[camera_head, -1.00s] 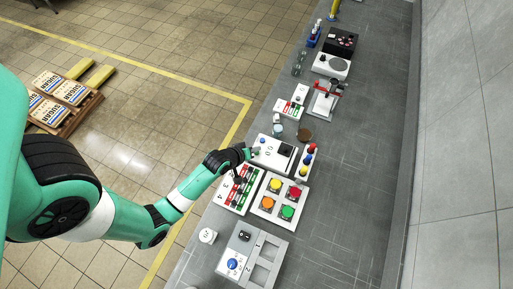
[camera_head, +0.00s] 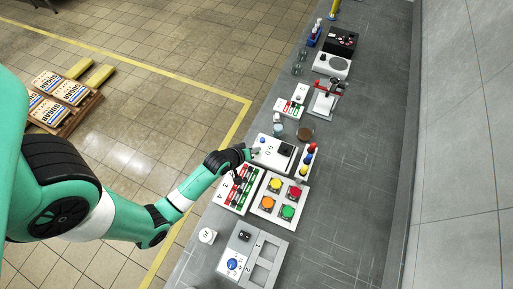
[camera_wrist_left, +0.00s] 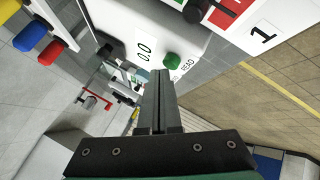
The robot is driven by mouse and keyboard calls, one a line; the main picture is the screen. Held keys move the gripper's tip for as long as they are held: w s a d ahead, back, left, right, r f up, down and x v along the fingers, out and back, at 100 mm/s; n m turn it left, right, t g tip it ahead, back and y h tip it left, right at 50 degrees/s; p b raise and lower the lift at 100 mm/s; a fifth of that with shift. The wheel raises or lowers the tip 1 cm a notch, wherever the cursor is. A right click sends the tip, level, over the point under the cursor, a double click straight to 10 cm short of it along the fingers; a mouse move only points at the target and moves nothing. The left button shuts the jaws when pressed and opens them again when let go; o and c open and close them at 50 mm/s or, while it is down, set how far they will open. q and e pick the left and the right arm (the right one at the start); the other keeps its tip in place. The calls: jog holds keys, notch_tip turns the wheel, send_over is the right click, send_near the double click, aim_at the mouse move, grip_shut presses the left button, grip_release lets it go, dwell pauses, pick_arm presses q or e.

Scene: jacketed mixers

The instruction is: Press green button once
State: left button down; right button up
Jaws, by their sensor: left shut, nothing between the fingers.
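A four-button panel (camera_head: 279,199) holds yellow, red and orange buttons and a green button (camera_head: 288,212) at its lower right. My left gripper (camera_head: 256,150) is shut and empty, beyond that panel, over the near side of a white device with a 0.0 display (camera_head: 281,151). In the left wrist view the shut fingers (camera_wrist_left: 158,76) point toward this device, whose display (camera_wrist_left: 144,50) stands beside a small green knob (camera_wrist_left: 171,60) marked READ. The fingertips look apart from the knob. The four-button panel is not recognisable in the wrist view. My right gripper is not in view.
A panel of red and green switches (camera_head: 238,188) lies beside the four-button panel. Red, blue and yellow knobs (camera_head: 309,158) stand right of the display device. A grey tray with a blue dial (camera_head: 268,262) lies nearer. The counter's right side is clear.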

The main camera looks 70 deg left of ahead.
pick_arm(q)
jog(key=shift+f, duration=0.4)
dwell(0.5)
jog(key=shift+r+p, duration=0.75)
jog(key=shift+r, duration=0.1)
jog(key=shift+r, duration=0.1)
notch_tip(320, 180, up, 5)
jog(key=p, duration=0.5)
dwell(0.5)
